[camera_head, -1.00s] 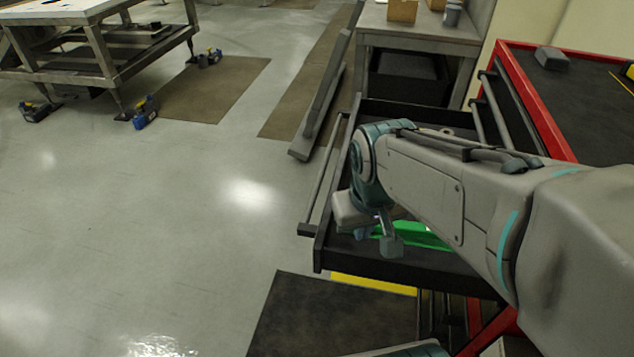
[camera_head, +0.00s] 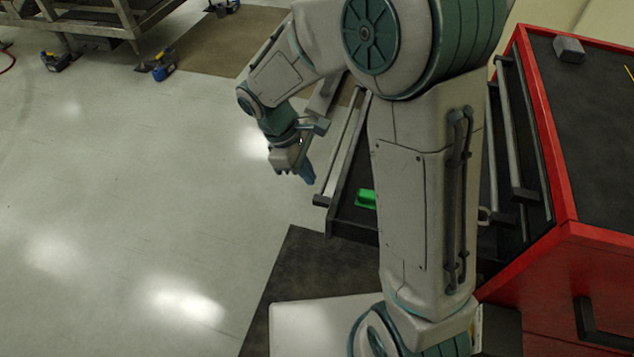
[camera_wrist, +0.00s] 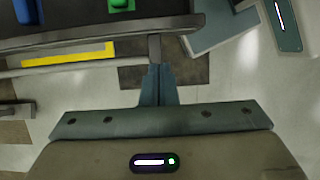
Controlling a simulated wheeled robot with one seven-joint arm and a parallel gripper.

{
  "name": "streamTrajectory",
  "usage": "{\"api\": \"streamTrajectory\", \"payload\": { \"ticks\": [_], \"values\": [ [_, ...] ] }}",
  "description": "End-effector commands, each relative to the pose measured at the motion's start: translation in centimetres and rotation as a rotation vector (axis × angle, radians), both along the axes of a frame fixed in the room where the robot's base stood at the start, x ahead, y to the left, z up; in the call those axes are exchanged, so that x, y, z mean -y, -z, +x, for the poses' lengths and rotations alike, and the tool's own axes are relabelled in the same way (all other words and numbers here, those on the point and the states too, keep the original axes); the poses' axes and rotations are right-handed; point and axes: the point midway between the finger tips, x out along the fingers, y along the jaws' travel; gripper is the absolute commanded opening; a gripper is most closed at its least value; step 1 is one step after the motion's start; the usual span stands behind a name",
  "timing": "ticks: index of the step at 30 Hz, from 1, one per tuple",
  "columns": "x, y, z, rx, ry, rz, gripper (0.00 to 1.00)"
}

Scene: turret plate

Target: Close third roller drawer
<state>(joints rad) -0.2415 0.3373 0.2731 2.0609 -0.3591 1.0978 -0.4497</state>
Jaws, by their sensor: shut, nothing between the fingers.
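The open roller drawer (camera_head: 349,216) juts out to the left from the red roller cabinet (camera_head: 565,150), with a green item (camera_head: 366,199) inside. Its bar handle (camera_head: 343,147) runs along its outer front. My arm hides much of the drawer. My gripper (camera_head: 309,178) is shut and empty, pointing down just outside the drawer front, near the handle's near end. In the wrist view, the shut fingers (camera_wrist: 158,70) point at the drawer front (camera_wrist: 100,38) and overlap the handle (camera_wrist: 90,67) near a bracket. I cannot tell whether they touch.
Other handled cabinet drawers (camera_head: 515,130) sit flush at the right. A dark mat (camera_head: 300,265) lies below the open drawer. Blue-and-black casters (camera_head: 160,65) and a metal table frame (camera_head: 110,18) stand at the upper left. The floor at left is clear.

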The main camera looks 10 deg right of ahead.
Motion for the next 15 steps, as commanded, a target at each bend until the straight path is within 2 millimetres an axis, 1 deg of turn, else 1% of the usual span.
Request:
{"api": "streamTrajectory", "payload": {
  "ticks": [9,15],
  "values": [
    [2.0,5.1,-0.9,-0.005,0.004,-0.001,0.00],
    [2.9,7.7,-1.3,-0.003,0.003,-0.002,0.00]
  ]
}}
